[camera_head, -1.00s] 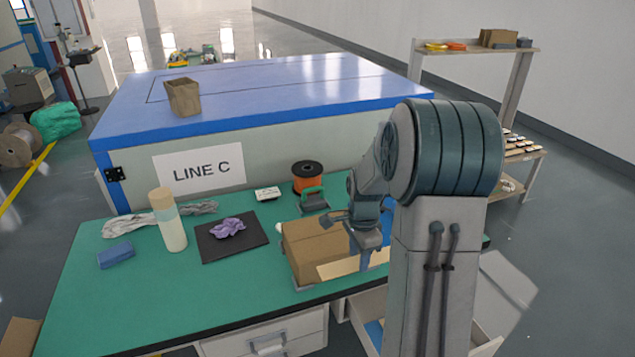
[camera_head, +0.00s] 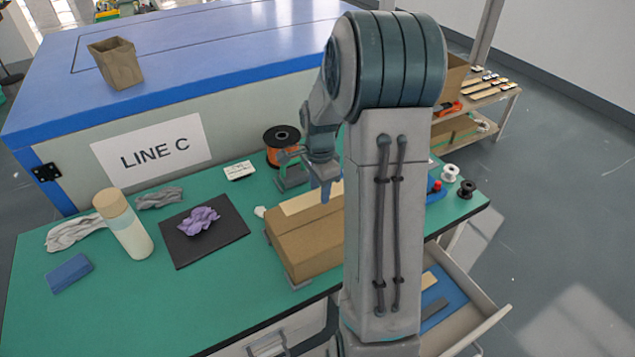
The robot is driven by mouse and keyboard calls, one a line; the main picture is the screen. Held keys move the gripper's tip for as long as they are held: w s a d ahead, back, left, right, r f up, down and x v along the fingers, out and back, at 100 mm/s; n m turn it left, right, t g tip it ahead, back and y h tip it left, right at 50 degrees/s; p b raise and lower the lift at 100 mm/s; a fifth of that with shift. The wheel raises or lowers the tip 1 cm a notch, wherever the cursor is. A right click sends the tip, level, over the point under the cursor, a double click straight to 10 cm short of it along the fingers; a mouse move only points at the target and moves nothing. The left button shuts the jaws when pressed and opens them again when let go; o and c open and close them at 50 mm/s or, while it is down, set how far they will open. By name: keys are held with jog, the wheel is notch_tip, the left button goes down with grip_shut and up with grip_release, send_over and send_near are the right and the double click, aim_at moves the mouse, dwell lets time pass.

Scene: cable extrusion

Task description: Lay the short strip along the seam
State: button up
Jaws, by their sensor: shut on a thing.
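A brown cardboard box (camera_head: 305,240) lies on the green bench top on a grey base, partly hidden by my arm. A short cream strip (camera_head: 300,203) shows at the far part of the box's top, running left to right. My gripper (camera_head: 326,196) points down over the strip and is shut on it. The strip's right end is hidden behind my arm. I cannot tell whether the strip touches the box, and I cannot make out the seam.
A tape dispenser (camera_head: 292,178) and orange spool (camera_head: 282,148) stand just behind the box. A black mat (camera_head: 225,251) with a purple cloth and a bottle (camera_head: 124,224) are to the left. An open drawer (camera_head: 490,322) holding strips juts out at right front.

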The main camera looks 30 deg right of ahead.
aim_at(319, 210)
jog(key=shift+f+b, duration=2.25)
jog(key=shift+f, duration=1.6)
jog(key=shift+f+b, duration=0.65)
jog(key=o, duration=0.8)
jog(key=shift+o, duration=0.2)
jog(key=shift+r, duration=0.1)
notch_tip(319, 210, up, 14)
jog(key=shift+f+b, duration=0.15)
jog(key=shift+b, duration=0.15)
